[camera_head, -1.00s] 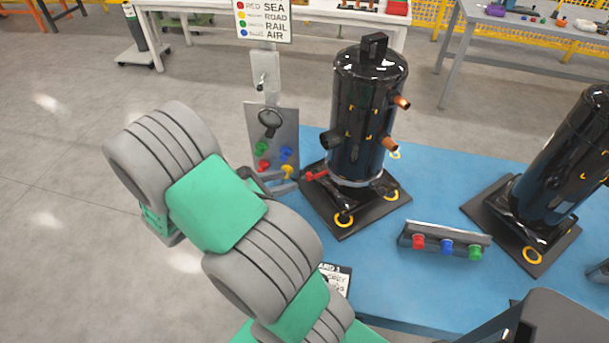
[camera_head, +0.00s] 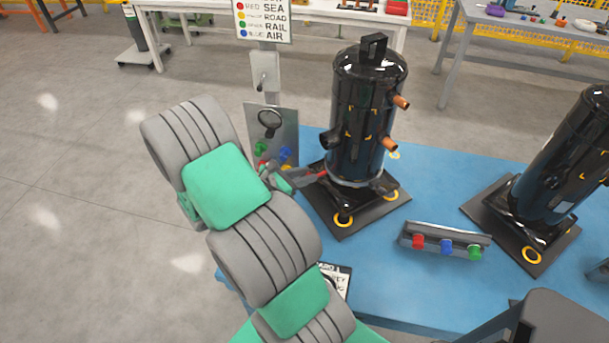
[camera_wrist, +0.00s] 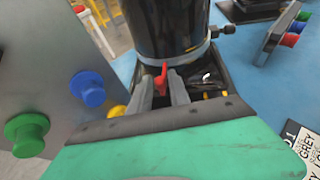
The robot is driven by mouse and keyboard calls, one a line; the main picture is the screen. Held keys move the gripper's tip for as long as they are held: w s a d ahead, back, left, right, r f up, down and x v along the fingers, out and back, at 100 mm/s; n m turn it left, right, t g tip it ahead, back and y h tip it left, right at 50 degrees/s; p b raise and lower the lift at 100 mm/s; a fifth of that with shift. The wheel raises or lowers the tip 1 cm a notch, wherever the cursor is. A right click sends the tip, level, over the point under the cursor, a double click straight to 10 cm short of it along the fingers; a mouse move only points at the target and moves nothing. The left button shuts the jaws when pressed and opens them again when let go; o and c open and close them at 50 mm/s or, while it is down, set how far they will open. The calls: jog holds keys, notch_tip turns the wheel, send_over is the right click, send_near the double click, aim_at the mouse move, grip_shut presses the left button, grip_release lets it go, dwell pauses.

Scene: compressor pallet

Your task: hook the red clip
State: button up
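The red clip (camera_head: 321,174) shows at the left foot of the upright black compressor (camera_head: 366,110), low beside its metal band. It also shows in the wrist view (camera_wrist: 162,78), standing between the two grey fingers. My gripper (camera_head: 302,178) is at the compressor's left side, with its fingers on either side of the clip (camera_wrist: 165,92). The fingers look close to the clip, but I cannot tell whether they press on it. The clip's lower part is hidden by the fingers and the gripper body.
A grey panel (camera_head: 285,126) with coloured knobs stands close left of my gripper; its blue knob (camera_wrist: 88,88) is near in the wrist view. A small rack (camera_head: 440,230) with red, blue and green knobs lies on the blue table (camera_head: 395,290). A second compressor (camera_head: 565,160) stands right.

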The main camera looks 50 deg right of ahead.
grip_shut()
jog(key=shift+w+d+m+g+y+p, duration=0.3)
jog(key=shift+w+m+g, duration=0.15)
jog(key=shift+m+g, duration=0.35)
jog(key=shift+w+d+m+g+y+p, duration=0.2)
jog(key=shift+w+m+g+y+p, duration=0.15)
jog(key=shift+m+g, duration=0.45)
jog(key=shift+o, duration=1.9)
grip_release()
jog(key=shift+r, duration=0.15)
